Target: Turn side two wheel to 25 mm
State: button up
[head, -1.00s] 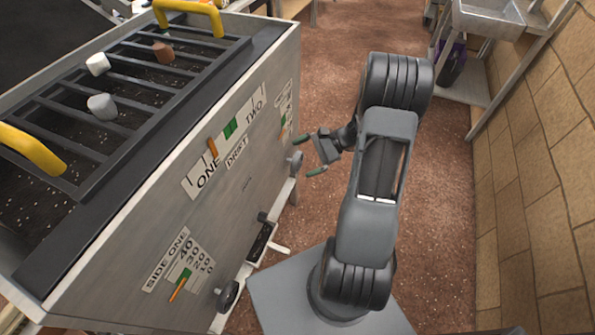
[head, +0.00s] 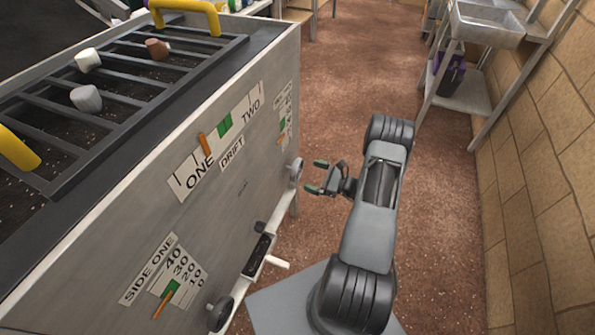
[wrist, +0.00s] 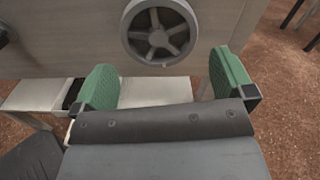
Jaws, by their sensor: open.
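The side two wheel (head: 294,172) is a grey spoked handwheel at the far end of the machine's side panel. It also shows in the wrist view (wrist: 159,34), upright and ahead of the fingertips. Above it is the side two scale (head: 285,108), with a green band and an orange pointer (head: 280,140) below the green; its numbers are too small to read. My gripper (head: 318,176) is open and empty, its green fingers pointing at the panel, just right of the wheel and apart from it. In the wrist view my gripper (wrist: 166,85) has one finger on each side below the wheel.
The side one wheel (head: 219,313) and side one scale (head: 166,275) are at the near end. A brick wall (head: 540,170) stands at right; the brown floor (head: 330,80) beyond my arm is clear.

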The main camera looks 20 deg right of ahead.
aim_at(300, 172)
jog(key=x, duration=0.7)
jog(key=shift+s, duration=0.1)
jog(key=shift+c, duration=0.3)
jog(key=c, duration=0.5)
jog(key=shift+n+b, duration=0.3)
jog(key=shift+b, duration=0.1)
